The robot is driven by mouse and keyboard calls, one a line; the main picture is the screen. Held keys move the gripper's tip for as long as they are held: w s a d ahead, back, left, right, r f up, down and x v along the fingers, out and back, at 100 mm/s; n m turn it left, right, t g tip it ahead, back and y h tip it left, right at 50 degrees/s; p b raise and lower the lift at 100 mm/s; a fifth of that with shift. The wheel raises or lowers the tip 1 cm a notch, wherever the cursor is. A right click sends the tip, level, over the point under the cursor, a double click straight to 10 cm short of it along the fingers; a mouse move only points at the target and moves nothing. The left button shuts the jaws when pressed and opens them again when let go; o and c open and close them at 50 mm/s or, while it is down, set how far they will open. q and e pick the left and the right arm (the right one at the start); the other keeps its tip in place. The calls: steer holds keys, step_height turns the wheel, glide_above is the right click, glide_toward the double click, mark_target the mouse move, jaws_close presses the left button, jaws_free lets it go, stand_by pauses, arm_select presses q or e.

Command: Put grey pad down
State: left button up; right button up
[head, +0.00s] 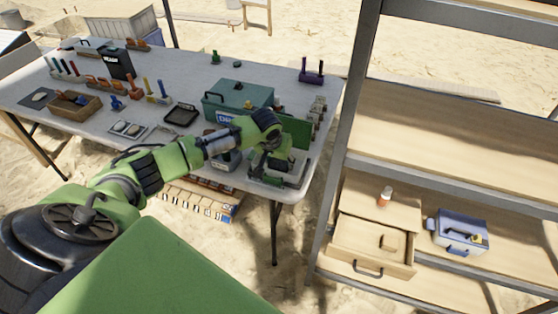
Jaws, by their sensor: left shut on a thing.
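My left arm reaches from the left across the white table (180,75) to its front right corner. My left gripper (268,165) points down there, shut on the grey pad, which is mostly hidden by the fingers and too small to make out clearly. Just under and beside the gripper lies a grey tray-like item (292,178) with a dark green upright panel (296,131) behind it. I cannot tell whether the held pad touches what is below. My right gripper is not in view.
A teal toolbox (240,97) stands behind the gripper. A black tray (181,115) and a wooden tray (75,106) lie further left. Right of the table stands a shelf unit (440,125) with an open drawer (372,245) and a blue-grey box (460,232).

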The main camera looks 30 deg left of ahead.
arm_select(q)
steer(key=o, duration=0.9)
steer(key=shift+f, duration=0.1)
steer(key=shift+r, duration=0.35)
steer(key=v, duration=1.1)
steer(key=shift+s+d+r, duration=0.1)
steer(key=shift+s+r, duration=0.15)
steer(key=shift+s, duration=0.05)
